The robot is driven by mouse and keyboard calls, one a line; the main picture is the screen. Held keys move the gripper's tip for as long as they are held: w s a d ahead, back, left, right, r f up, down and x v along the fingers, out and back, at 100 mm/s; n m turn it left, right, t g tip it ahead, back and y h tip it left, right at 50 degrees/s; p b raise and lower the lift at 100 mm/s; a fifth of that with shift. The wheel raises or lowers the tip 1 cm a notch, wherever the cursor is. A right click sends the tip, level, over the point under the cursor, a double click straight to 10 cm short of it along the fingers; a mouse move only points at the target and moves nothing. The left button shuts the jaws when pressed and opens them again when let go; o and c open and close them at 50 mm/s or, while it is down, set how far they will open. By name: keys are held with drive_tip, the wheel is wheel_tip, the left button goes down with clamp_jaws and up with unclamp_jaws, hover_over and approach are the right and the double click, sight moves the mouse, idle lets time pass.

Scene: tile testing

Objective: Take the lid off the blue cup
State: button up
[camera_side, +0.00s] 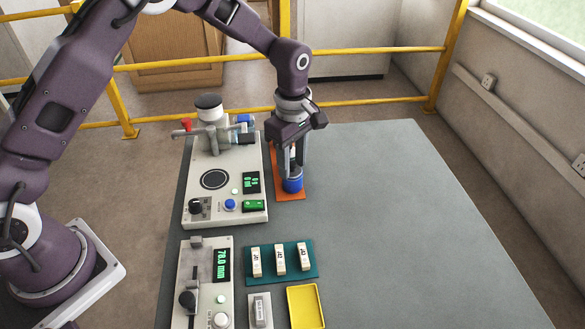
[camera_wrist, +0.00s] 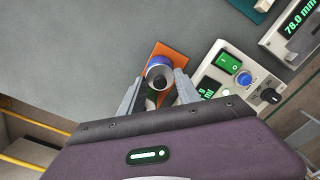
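The blue cup (camera_side: 292,185) stands upright on an orange mat (camera_side: 289,195) beside the testing machine. In the wrist view the cup (camera_wrist: 156,61) shows a blue edge and a round grey top with a darker middle, the lid (camera_wrist: 160,76) as far as I can tell. My gripper (camera_side: 293,168) points down directly over the cup. In the wrist view the fingers of my gripper (camera_wrist: 157,87) are spread on both sides of the lid area, with gaps visible. A small dark and light shape shows between them, too small to make out.
A testing machine (camera_side: 242,206) with a green display, knob and buttons stands close left of the mat. Nearer are a gauge reading 78.0 mm (camera_side: 222,264), a green tray (camera_side: 270,278) with white tiles and a yellow tray (camera_side: 305,291). The table's right side (camera_side: 400,220) is clear.

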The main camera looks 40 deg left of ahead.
drive_tip(key=shift+c, duration=1.4)
drive_tip(key=r, duration=0.9)
drive_tip(key=shift+s+d+r, duration=0.1)
drive_tip(key=shift+s+d, duration=0.1)
drive_tip(key=shift+d, duration=0.1)
drive_tip(key=n, duration=0.1)
hover_over(294, 217)
wheel_tip(294, 217, down, 5)
wheel_tip(294, 217, down, 9)
drive_tip(key=shift+f, duration=0.1)
drive_tip(key=o, duration=1.3)
wheel_tip(294, 217, up, 12)
drive_tip(key=shift+r, duration=0.15)
